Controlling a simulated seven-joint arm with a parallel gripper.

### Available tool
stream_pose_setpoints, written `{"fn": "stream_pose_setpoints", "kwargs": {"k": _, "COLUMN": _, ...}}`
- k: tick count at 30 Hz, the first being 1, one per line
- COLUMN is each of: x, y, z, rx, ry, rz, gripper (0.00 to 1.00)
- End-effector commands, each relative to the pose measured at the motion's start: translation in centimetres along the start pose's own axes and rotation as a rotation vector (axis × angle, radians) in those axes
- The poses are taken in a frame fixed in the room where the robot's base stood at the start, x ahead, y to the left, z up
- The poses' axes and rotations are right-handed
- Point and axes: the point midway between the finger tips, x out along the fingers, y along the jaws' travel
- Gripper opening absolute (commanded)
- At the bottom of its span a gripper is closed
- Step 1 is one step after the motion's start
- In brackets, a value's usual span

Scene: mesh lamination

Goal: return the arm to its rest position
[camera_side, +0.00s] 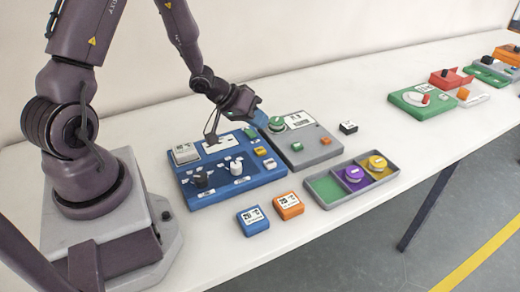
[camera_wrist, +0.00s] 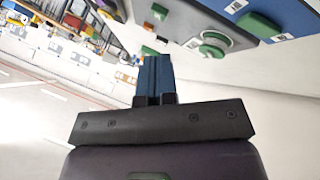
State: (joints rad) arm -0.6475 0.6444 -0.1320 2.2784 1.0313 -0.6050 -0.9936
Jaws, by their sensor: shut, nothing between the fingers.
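My arm reaches over the back of the blue panel from the left in the side view. My gripper (camera_side: 257,113) hangs just behind the grey panel, close to its green knob (camera_side: 276,124), with its blue fingers together and nothing between them. It also shows in the wrist view (camera_wrist: 155,62), where the two blue fingers lie side by side. The blue panel (camera_side: 196,200) lies below the arm. The grey panel (camera_side: 312,153) stands right of the blue one. Whether the fingers touch the knob is hard to tell in the side view; in the wrist view they are apart.
A blue box (camera_side: 253,220) and an orange box (camera_side: 288,206) lie in front of the blue panel. A three-compartment tray (camera_side: 345,197) holds purple and yellow discs. A small black block (camera_side: 348,127) sits behind it. Green and red devices stand far right. The table's back strip is clear.

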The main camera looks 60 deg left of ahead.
Motion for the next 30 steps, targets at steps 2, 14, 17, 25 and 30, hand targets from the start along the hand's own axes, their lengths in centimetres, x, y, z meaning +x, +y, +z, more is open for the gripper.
{"fn": "stream_pose_setpoints", "kwargs": {"k": 2, "x": 0.0, "y": 0.0, "z": 0.0, "rx": 0.0, "ry": 0.0, "rz": 0.0, "gripper": 0.0}}
{"fn": "stream_pose_setpoints", "kwargs": {"k": 14, "x": 0.0, "y": 0.0, "z": 0.0, "rx": 0.003, "ry": 0.0, "rz": 0.0, "gripper": 0.0}}
{"fn": "stream_pose_setpoints", "kwargs": {"k": 17, "x": 0.0, "y": -0.5, "z": 0.3, "rx": 0.048, "ry": -0.018, "rz": -0.029, "gripper": 0.0}}
{"fn": "stream_pose_setpoints", "kwargs": {"k": 25, "x": -3.2, "y": -5.1, "z": 1.8, "rx": 0.174, "ry": -0.181, "rz": -0.378, "gripper": 0.0}}
{"fn": "stream_pose_setpoints", "kwargs": {"k": 30, "x": -8.5, "y": -3.8, "z": 0.8, "rx": 0.256, "ry": -0.285, "rz": -0.574, "gripper": 0.0}}
